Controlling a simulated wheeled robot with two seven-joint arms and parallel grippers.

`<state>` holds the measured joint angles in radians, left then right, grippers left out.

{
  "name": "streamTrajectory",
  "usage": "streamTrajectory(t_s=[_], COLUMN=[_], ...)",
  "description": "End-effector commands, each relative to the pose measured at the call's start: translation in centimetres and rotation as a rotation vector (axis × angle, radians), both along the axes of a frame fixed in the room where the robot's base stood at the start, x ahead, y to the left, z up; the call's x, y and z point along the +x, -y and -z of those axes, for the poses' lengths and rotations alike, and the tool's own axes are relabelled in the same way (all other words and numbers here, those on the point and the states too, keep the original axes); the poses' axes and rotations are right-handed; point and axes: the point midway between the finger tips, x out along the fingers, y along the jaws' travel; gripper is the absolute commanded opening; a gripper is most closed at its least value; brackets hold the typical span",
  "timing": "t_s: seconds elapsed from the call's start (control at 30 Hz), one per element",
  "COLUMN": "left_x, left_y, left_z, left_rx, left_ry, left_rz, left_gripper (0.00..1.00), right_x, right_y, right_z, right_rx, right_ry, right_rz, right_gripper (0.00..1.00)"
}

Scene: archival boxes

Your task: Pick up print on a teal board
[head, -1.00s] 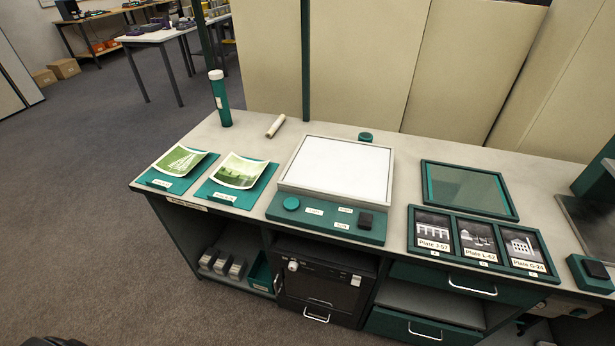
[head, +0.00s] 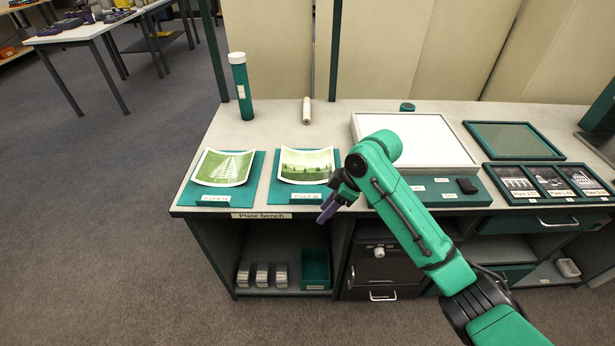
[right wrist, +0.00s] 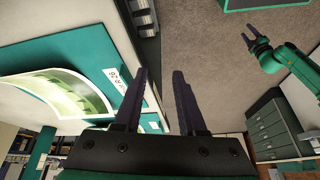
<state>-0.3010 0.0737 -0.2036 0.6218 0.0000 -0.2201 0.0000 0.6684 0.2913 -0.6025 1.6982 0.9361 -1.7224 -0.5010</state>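Two green-toned prints lie on separate teal boards at the bench's left end in the head view. The left print (head: 224,168) shows a tapering striped shape on its board (head: 256,172). The right print (head: 306,165) shows a landscape on its board (head: 283,193). Both prints curl at the edges. My right gripper (head: 327,207) is at the front right corner of the right board, by the bench edge. In the right wrist view its fingers (right wrist: 160,75) are apart and empty, beside a board with a curled print (right wrist: 72,90). My left gripper (right wrist: 257,42) shows there too, fingers apart.
A teal tube (head: 241,88) stands behind the prints, with a small pale roll (head: 306,110) to its right. Framed plates (head: 550,182) are at the far right. An open shelf is below.

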Motion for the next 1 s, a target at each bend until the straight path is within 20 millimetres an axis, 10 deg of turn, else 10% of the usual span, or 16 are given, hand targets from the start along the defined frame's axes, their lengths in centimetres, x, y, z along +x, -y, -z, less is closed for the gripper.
streamTrajectory(t_s=[0.43,1.0], left_x=[0.1,0.0], left_y=[-0.5,-0.6], left_z=[-0.1,-0.9], left_rx=[0.007,0.008], left_ry=[0.001,0.0], left_rz=[-0.002,-0.003], left_gripper=[0.5,0.5], right_x=[5.6,5.4], right_y=[3.0,-0.7], right_z=[-12.4,-2.7], right_rx=[-0.047,-0.045], right_ry=[0.043,0.041], right_rz=[-0.241,-0.244], right_gripper=[0.4,0.4])
